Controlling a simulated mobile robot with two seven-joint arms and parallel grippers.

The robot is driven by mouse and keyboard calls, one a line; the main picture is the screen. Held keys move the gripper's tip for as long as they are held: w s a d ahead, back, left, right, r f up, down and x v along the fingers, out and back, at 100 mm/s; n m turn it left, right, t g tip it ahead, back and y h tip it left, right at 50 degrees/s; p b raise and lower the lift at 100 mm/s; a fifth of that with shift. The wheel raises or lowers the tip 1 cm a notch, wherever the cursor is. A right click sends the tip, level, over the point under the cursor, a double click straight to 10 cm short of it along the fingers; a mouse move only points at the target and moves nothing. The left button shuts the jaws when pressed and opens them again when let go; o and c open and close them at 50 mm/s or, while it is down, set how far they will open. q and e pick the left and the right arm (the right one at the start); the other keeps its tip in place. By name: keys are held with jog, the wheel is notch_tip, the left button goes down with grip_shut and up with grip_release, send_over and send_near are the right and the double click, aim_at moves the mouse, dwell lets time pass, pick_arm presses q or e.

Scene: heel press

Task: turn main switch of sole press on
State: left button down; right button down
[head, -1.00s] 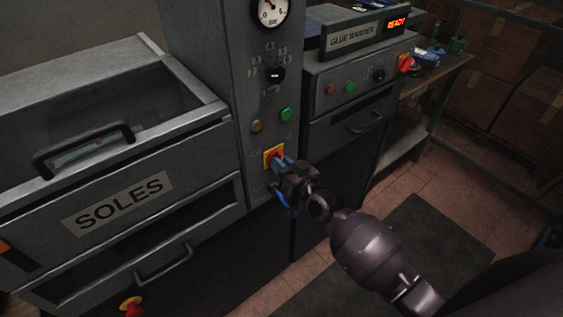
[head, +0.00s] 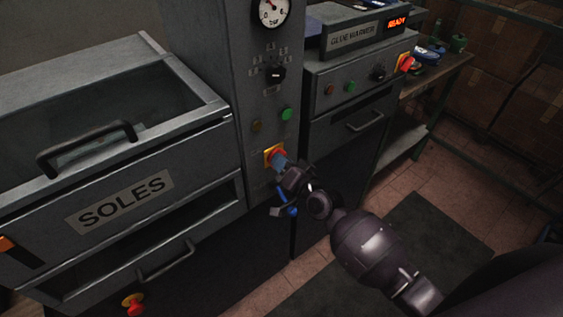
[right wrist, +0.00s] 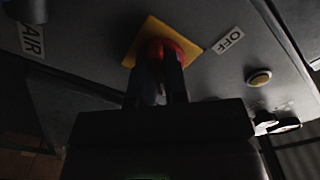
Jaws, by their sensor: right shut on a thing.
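The main switch (head: 276,153) is a red rotary knob on a yellow square plate, low on the grey press column right of the SOLES drawer unit. In the right wrist view the red knob (right wrist: 161,48) sits between my finger pads, in front of the yellow plate (right wrist: 136,48). My right gripper (head: 280,160) is shut on the knob, and its fingers hide much of it. An OFF label (right wrist: 229,40) shows beside the plate in the wrist view. The knob's exact angle is hard to read. My left gripper is not in view.
Above the switch are a dim amber lamp (head: 257,126), a green button (head: 286,114), a black selector (head: 275,74) and a pressure gauge (head: 272,10). The glue warmer (head: 352,70), with its own red switch (head: 406,62), stands to the right. Open floor lies in front.

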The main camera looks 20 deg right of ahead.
jog(key=shift+r, duration=0.1)
jog(key=c, duration=1.1)
grip_release()
jog(key=shift+c, duration=0.2)
jog(key=v, duration=1)
jog(key=shift+s, duration=0.35)
jog(key=shift+d, duration=0.15)
